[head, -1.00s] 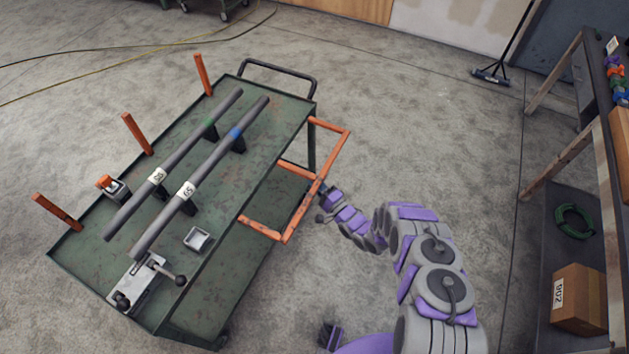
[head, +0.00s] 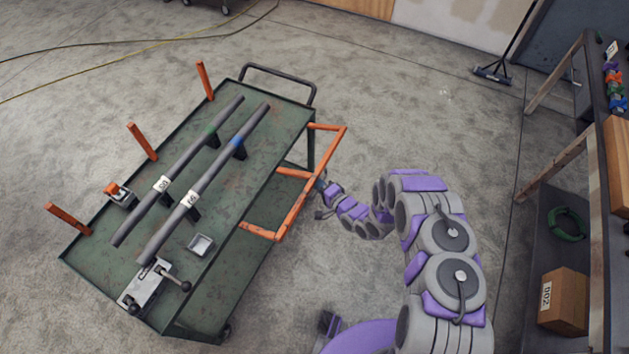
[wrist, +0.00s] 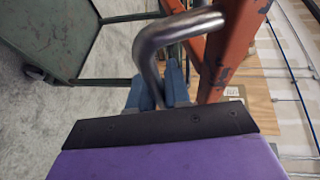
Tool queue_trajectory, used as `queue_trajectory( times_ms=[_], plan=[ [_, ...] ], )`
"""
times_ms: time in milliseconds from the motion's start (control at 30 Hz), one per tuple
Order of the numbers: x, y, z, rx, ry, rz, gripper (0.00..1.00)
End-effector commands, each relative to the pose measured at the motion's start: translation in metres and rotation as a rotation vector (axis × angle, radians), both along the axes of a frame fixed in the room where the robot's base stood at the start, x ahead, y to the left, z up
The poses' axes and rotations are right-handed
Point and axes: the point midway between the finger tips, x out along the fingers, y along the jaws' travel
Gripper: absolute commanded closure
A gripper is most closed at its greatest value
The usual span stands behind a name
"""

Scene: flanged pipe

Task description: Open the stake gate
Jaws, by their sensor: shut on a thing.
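The orange stake gate (head: 294,212) is a frame along the right side of the green cart (head: 232,160). It leans outward from the cart's edge, over the floor. My gripper (head: 321,184) is at the gate's outer bar, about midway along it. In the wrist view, my gripper's blue-grey fingers (wrist: 160,90) are shut on a bent metal handle (wrist: 172,34) beside the orange gate bar (wrist: 228,45). The fingertips are partly hidden by the handle and the dark plate in front.
Two grey pipes (head: 205,170) lie on supports on the cart, with a clamp (head: 150,283) and a small tray (head: 201,245) near them. Orange stakes (head: 142,141) stand on the far left side. A shelf (head: 548,235) stands at right.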

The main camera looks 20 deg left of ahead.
Motion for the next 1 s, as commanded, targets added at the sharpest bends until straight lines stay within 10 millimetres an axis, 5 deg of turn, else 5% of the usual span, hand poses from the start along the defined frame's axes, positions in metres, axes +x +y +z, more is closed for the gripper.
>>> queue_trajectory(
  times_ms=[133, 767, 800, 1000],
  plan=[
    [0.0050, -0.0029, 0.0141, -0.058, 0.003, -0.012, 1.00],
    [0.0037, 0.0000, 0.0165, -0.107, 0.007, -0.010, 1.00],
    [0.0036, 0.0001, 0.0165, -0.107, 0.007, -0.010, 0.80],
    [0.0025, 0.0028, 0.0160, -0.107, 0.007, -0.006, 0.62]
  ],
)
